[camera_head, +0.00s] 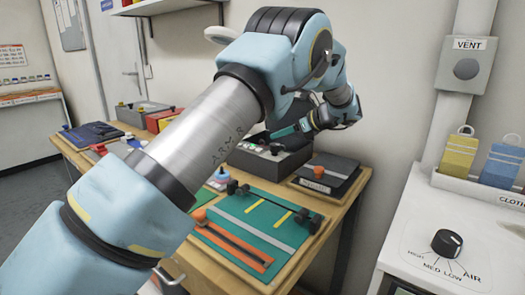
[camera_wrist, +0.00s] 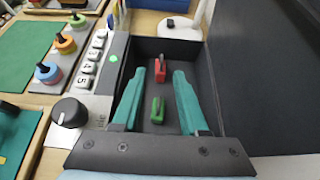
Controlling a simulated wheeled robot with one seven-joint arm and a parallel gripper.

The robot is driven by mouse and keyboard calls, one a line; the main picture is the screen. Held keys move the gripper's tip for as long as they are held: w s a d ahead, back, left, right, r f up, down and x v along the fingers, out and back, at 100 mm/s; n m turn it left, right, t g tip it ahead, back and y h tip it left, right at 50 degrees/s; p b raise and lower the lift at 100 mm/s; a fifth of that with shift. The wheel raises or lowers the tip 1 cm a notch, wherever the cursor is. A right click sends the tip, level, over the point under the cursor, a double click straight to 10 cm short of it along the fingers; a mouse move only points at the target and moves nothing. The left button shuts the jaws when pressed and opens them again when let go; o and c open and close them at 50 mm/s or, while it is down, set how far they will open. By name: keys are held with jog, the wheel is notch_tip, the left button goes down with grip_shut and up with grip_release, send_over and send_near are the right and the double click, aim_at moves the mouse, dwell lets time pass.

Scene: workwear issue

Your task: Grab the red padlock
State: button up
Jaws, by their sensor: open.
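A small red padlock (camera_wrist: 160,68) with a dark shackle sits inside a black open-topped box (camera_wrist: 178,46), in the wrist view. A similar green padlock (camera_wrist: 157,112) sits in the same box, nearer to the camera. My gripper (camera_wrist: 160,73) is open, with its two teal fingers reaching over the box. The red padlock shows between the fingertips and the green one lower between the fingers; neither is held. In the head view my gripper (camera_head: 285,132) is over the black box (camera_head: 283,165) at the back of the table, and my arm hides much of it.
A grey panel (camera_wrist: 101,83) with numbered blocks and a dark knob (camera_wrist: 69,112) lies left of the box. Blue, orange and green round pieces stand farther left. The wall rises close behind the table.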

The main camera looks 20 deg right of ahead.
jog(key=p+x, duration=0.1)
jog(key=x, duration=0.6)
jog(key=shift+w+d+p, duration=0.1)
jog(key=shift+w+p, duration=0.05)
jog(key=shift+p, duration=0.2)
grip_shut()
dwell(1.0)
